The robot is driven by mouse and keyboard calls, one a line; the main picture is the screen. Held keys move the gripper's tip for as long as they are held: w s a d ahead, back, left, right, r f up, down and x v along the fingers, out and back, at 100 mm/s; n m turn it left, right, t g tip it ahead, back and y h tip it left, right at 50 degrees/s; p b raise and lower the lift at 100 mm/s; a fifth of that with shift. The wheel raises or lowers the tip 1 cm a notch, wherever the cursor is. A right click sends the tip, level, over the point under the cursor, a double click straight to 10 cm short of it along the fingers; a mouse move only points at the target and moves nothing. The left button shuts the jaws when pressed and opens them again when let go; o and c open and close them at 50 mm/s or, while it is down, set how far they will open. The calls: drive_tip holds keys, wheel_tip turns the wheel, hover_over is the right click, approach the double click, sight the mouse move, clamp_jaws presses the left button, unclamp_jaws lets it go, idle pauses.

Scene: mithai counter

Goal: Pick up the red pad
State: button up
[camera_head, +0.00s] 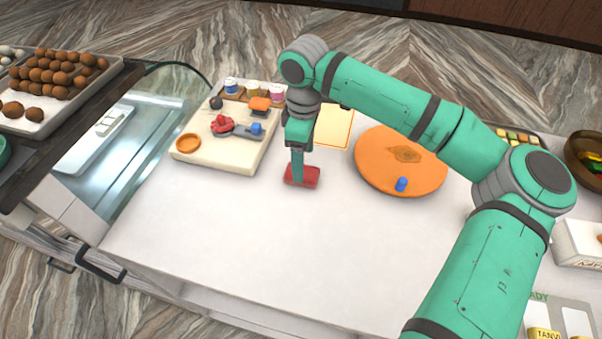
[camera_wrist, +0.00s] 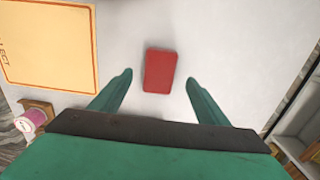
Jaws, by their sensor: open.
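The red pad (camera_head: 301,176) is a small flat rectangular block lying on the white counter, left of the orange round board in the head view. In the wrist view the red pad (camera_wrist: 160,70) lies ahead of and between the two fingertips, with clear space on both sides. My gripper (camera_head: 298,178) points down at the pad and partly covers it in the head view. In the wrist view my gripper (camera_wrist: 160,76) is open, its green fingers spread wider than the pad, with nothing between them. I cannot tell the exact height above the counter.
A cream board (camera_head: 215,158) with small items stands left of the pad. A yellow-orange card (camera_head: 338,128) lies behind it. The orange round board (camera_head: 385,178) with a blue piece (camera_head: 401,184) is to the right. The counter in front (camera_head: 240,250) is clear.

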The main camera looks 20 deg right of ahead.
sight(311, 173)
drive_tip(key=shift+w+a+f, duration=0.15)
drive_tip(key=shift+f, duration=2.55)
drive_tip(key=c, duration=1.1)
